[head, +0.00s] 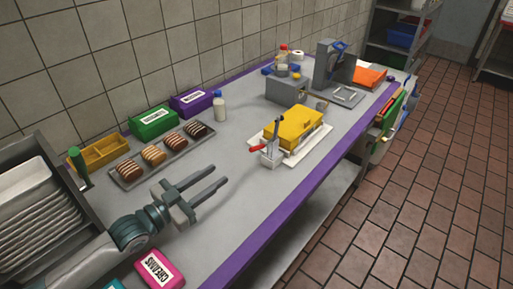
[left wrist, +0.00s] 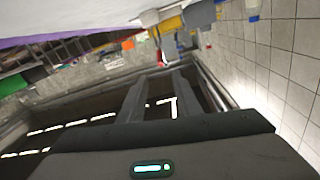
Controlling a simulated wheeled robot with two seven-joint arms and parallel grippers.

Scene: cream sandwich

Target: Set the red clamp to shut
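The clamp (head: 270,157) stands at the near left end of a white board (head: 308,150). It has a grey body, a grey upright bar and a short red handle (head: 257,148) that sticks out to the left. Beside it, a yellow block (head: 293,127) lies on the board. My left gripper (head: 221,175) is open and empty, above the table to the left of the clamp and apart from it. Its two fingers also show spread in the left wrist view (left wrist: 165,76). A small red part shows beyond them there (left wrist: 156,35). My right gripper is out of view.
A tray of eclairs (head: 162,154), green box (head: 153,122), purple box (head: 192,102) and white bottle (head: 219,107) stand along the wall. A pink box (head: 160,270) is at the near edge, with a plate rack (head: 35,215) at left. Tabletop between gripper and clamp is clear.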

